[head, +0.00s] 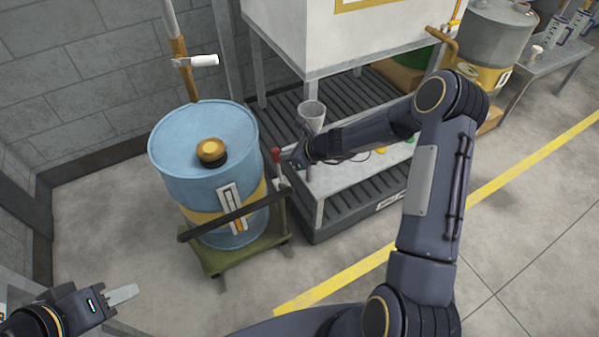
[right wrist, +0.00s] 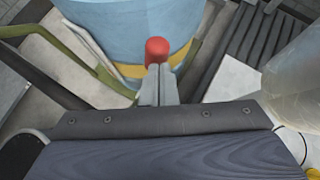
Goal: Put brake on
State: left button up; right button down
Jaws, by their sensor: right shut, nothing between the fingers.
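A brake lever with a red knob (head: 275,154) stands upright at the right side of the olive dolly (head: 225,259). My right gripper (head: 294,161) is just right of the lever in the head view, small and partly dark. In the right wrist view the shut, empty fingers (right wrist: 160,84) point at the red knob (right wrist: 157,49), which shows just beyond their tips; I cannot tell whether they touch. My left gripper (head: 123,294) is low at the left, away from the dolly; its finger opening cannot be made out.
A blue drum (head: 205,185) with a yellow band stands on the dolly, behind a dark bar (head: 235,215). A grey funnel (head: 313,116) and low bench (head: 350,182) are close to my right arm. Open floor lies in front.

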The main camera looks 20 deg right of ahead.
jog(key=shift+w+a, duration=0.15)
jog(key=shift+w, duration=0.4)
jog(key=shift+r, duration=0.2)
jog(key=shift+r+p, duration=0.65)
jog(key=shift+p, duration=0.1)
